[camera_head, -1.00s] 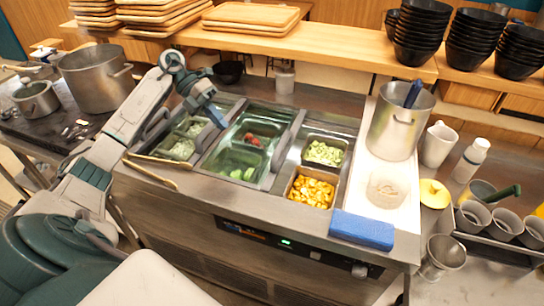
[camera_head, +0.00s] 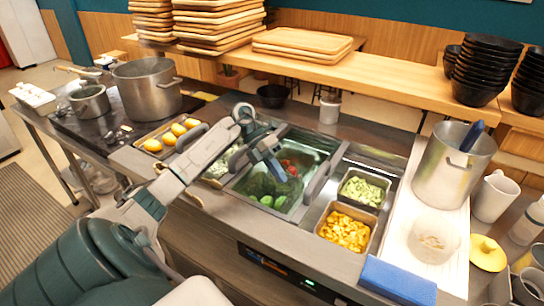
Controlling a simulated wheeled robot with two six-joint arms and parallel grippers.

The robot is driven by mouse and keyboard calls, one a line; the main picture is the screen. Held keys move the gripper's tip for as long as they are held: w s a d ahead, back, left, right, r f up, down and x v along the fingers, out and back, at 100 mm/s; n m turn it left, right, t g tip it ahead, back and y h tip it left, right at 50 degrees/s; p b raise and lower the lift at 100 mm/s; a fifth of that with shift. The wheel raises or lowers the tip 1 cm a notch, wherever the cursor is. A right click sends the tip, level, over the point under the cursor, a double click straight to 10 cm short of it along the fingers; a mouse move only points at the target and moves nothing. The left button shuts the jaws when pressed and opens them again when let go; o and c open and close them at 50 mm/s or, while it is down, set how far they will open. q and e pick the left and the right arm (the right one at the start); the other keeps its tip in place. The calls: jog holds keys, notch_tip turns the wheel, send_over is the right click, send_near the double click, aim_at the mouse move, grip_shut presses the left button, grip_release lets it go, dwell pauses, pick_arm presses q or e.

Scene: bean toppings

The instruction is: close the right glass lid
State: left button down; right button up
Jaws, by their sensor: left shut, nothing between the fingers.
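A greenish glass lid (camera_head: 240,190) lies over the middle bins, where red and green vegetables show through. A grey handle (camera_head: 319,180) runs along its right side. The right-hand bins, with chopped greens (camera_head: 362,190) and orange cubes (camera_head: 344,231), look uncovered. My left gripper (camera_head: 279,177) is shut and empty, pointing down over the middle glass, left of that handle. Whether it touches the glass I cannot tell. My left forearm hides part of the left bins. My right gripper is not in view.
A blue sponge-like block (camera_head: 398,280) lies at the counter's front right. A steel pot (camera_head: 452,165) and a clear container (camera_head: 434,240) stand on the white board to the right. A tray of yellow fruit (camera_head: 170,136) is at left. Black bowls (camera_head: 483,70) are stacked on the shelf.

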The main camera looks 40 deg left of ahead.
aim_at(295, 197)
pick_arm(q)
jog(key=d, duration=0.1)
jog(key=d+f+p, duration=0.1)
jog(key=d, duration=0.1)
jog(key=d+p, duration=0.1)
jog(key=d, duration=0.1)
jog(key=shift+w+d+f, duration=0.1)
jog(key=shift+f, duration=0.3)
jog(key=shift+d+f+p, duration=0.1)
jog(key=shift+d+p, duration=0.3)
jog(key=shift+d, duration=0.15)
